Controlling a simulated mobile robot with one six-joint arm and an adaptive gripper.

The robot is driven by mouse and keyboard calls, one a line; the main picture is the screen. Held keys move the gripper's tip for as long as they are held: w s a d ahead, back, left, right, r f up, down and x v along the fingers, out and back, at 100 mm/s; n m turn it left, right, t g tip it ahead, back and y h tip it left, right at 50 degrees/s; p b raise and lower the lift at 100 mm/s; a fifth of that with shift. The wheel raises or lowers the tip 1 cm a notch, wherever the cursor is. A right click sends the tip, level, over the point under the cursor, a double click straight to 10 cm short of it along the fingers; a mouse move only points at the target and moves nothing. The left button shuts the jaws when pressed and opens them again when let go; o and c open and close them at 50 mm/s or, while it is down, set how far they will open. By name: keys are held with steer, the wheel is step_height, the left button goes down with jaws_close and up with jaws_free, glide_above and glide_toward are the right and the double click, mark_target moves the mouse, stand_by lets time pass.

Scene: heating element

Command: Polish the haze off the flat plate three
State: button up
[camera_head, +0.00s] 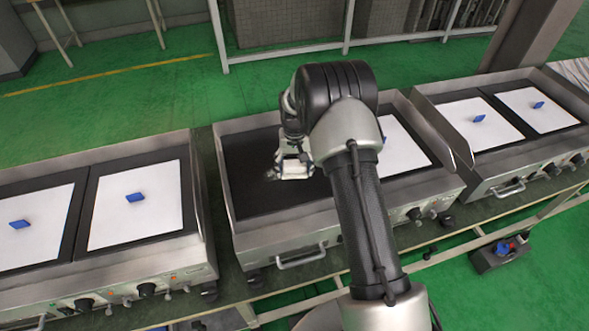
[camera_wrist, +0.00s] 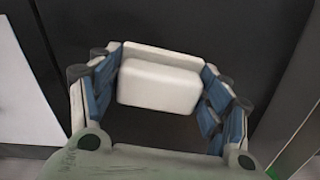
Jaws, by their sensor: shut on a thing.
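The bare dark plate (camera_head: 258,190), third from the left, is the left half of the middle griddle. My gripper (camera_head: 294,170) is over its right part, low near the surface. In the wrist view my gripper (camera_wrist: 160,78) has its blue-padded fingers shut on a white block (camera_wrist: 158,87). I cannot tell whether the block touches the plate. A small pale smudge (camera_head: 269,175) shows on the plate just left of my gripper. My arm hides part of the plate's right side.
White sheets with blue pieces lie on the neighbouring plates, including a sheet (camera_head: 400,145) on the same griddle's right half. Raised metal walls edge the middle griddle (camera_head: 225,180). Griddles stand on both sides. A dark box (camera_head: 500,255) is on the lower right.

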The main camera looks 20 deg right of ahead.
steer(key=shift+r, duration=0.1)
steer(key=shift+r+p, duration=0.9)
steer(key=shift+r, duration=0.55)
steer(key=shift+f, duration=0.1)
